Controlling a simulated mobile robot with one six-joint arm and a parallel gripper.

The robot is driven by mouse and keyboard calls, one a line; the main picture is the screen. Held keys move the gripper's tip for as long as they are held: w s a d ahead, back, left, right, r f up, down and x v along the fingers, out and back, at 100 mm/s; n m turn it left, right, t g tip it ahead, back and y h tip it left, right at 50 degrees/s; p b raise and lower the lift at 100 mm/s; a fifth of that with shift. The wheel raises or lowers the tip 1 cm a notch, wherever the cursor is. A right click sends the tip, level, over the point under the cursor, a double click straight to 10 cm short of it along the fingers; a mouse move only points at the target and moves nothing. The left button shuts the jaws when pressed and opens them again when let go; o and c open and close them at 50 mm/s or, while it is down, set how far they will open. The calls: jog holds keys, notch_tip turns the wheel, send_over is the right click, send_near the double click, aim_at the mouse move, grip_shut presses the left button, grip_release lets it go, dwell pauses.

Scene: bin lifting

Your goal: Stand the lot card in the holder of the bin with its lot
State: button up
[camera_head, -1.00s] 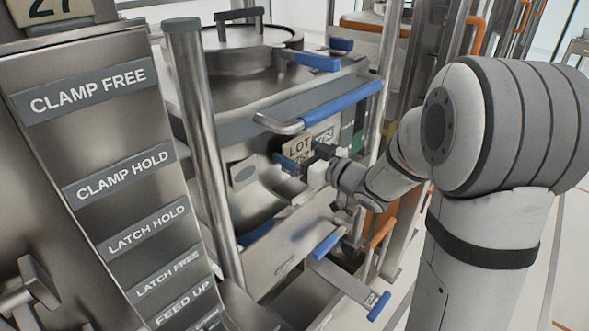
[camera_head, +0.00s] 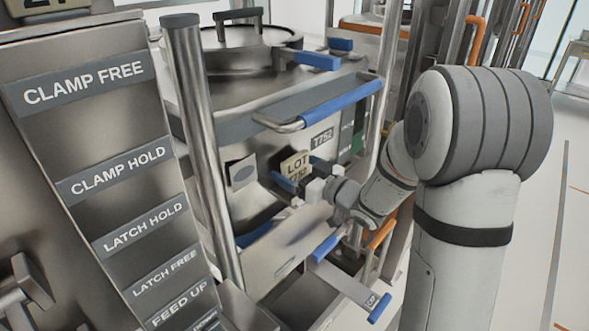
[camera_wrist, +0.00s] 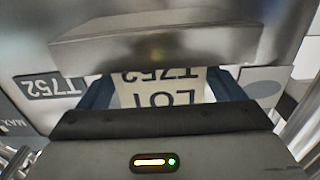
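The lot card (camera_head: 295,165), cream with "LOT T752", is between the blue fingers of my gripper (camera_head: 300,173), in front of the bin (camera_head: 250,150). In the wrist view the card (camera_wrist: 160,92) appears upside down, with the fingers of my gripper (camera_wrist: 162,92) against its two side edges. The bin's plate (camera_head: 322,138) also reads T752; it shows in the wrist view (camera_wrist: 50,87). A steel ledge (camera_wrist: 155,45) crosses the wrist view and hides part of the card; I cannot tell whether it is the holder, or whether the card touches it.
A blue-gripped bar (camera_head: 340,100) juts out above the card. A sloped steel chute (camera_head: 285,250) and a blue-tipped lever (camera_head: 345,283) lie below. A steel post (camera_head: 203,150) and a labelled panel (camera_head: 110,170) stand at left. Clear floor (camera_head: 555,200) is at right.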

jog(key=shift+o, duration=1)
